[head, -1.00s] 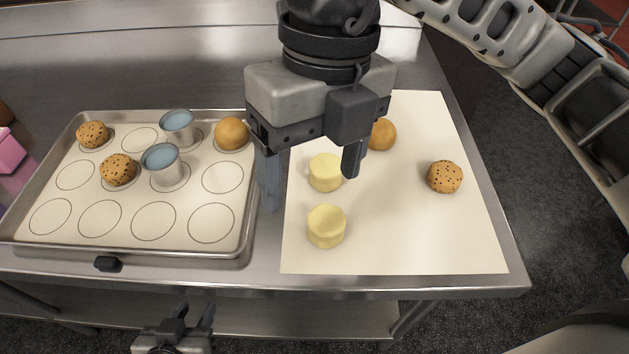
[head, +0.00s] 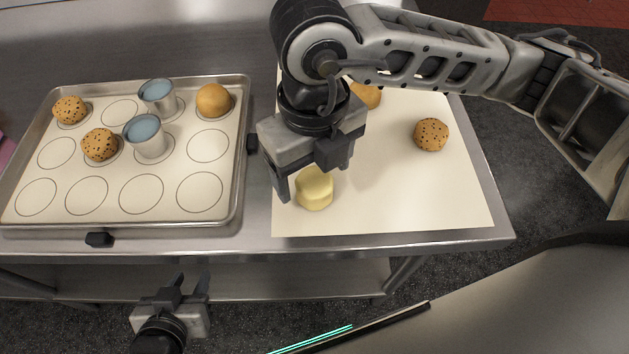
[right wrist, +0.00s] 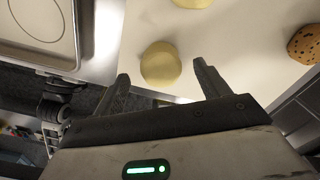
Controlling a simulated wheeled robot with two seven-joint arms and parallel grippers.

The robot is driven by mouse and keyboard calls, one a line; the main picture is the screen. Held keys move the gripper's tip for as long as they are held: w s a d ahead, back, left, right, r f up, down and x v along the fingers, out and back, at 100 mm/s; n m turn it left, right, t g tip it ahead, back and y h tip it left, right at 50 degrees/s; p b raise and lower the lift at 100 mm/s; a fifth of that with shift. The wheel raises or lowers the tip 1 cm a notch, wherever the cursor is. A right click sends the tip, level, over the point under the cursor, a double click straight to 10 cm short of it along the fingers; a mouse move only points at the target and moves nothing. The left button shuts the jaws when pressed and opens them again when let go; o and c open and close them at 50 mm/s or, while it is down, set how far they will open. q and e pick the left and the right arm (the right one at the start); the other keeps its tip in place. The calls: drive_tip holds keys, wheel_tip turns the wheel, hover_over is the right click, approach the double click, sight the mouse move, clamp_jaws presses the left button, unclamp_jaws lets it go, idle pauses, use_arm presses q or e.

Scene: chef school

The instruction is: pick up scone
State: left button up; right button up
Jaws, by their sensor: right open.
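A pale yellow round scone (head: 314,190) sits on the white paper sheet near its front edge. My right gripper (head: 306,180) is open just above it, with one finger at its left and the other behind it. In the right wrist view the same scone (right wrist: 160,64) shows between the fingers, ahead of the palm, with no grip on it. A second pale scone (right wrist: 192,3) is at the top of that view; my gripper hides it in the head view. My left gripper (head: 190,283) is open and empty, low in front of the table.
A smooth brown ball (head: 366,95) and a speckled one (head: 431,134) lie on the white sheet (head: 420,195). The baking tray (head: 243,165) at left holds two speckled balls, a brown ball (head: 213,100) and two metal cups (head: 147,140) with blue contents. The sheet's front right is clear.

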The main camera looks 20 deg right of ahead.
sight(314, 180)
wheel_tip(314, 180, down, 4)
drive_tip(key=shift+d+r, duration=0.1)
drive_tip(key=shift+r, duration=0.15)
drive_tip(key=shift+c, duration=0.3)
drive_tip(key=c, duration=1)
drive_tip(key=shift+r, duration=0.1)
